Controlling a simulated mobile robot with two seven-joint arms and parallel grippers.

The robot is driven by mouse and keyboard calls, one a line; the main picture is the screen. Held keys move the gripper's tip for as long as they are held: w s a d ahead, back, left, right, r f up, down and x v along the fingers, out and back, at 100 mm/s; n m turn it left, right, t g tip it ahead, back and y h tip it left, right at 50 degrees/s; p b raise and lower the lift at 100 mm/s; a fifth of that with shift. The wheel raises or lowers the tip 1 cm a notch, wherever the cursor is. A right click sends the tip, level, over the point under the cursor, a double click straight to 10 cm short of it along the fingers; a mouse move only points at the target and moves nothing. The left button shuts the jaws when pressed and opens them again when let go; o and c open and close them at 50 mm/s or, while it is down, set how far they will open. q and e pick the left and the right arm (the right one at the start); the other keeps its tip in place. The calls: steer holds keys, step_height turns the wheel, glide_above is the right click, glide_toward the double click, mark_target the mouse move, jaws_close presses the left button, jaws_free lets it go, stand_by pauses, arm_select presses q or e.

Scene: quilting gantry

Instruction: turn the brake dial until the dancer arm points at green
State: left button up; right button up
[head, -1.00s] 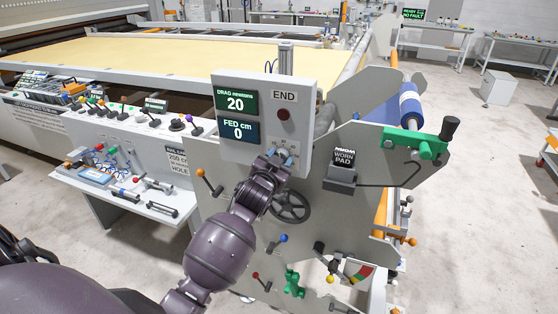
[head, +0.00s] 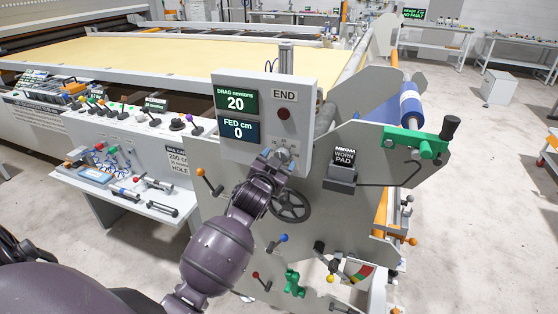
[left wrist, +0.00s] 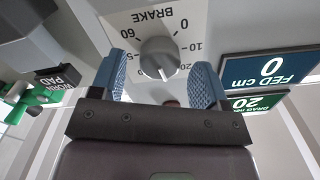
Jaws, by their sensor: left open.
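The brake dial (left wrist: 160,58) is a grey round knob on a white plate marked BRAKE, with numbers around it, in the left wrist view. My left gripper (head: 277,157) is at the dial on the front of the grey control box. In the left wrist view its blue fingers are open, one on each side of the dial; I cannot tell whether they touch it. A small red and green scale (head: 362,273) is low on the machine's end plate. I cannot make out clearly where the dancer arm points. My right gripper is not in view.
The drag display (head: 236,102) reads 20 and the fed display (head: 239,130) reads 0. A dark handwheel (head: 291,207) is just below my left gripper. An orange-knobbed lever (head: 208,181) sticks out at left, and a worn pad holder (head: 342,172) is at right.

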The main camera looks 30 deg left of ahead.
arm_select(q)
steer(key=b+v, duration=0.1)
steer(key=v, duration=0.8)
steer(key=shift+s, duration=0.35)
steer(key=s+d+f+g+h+b, duration=0.1)
steer(key=s+d+f+g+h, duration=0.1)
steer(key=s+f, duration=0.7)
steer(key=s+d+f+g+h, duration=0.2)
steer(key=s+d+f, duration=0.4)
steer(key=f, duration=1.1)
steer(key=s+g, duration=0.1)
steer(key=s, duration=0.3)
steer(key=shift+f+g+b, duration=0.3)
steer(key=shift+g+b, duration=0.1)
steer(key=shift+w, duration=0.15)
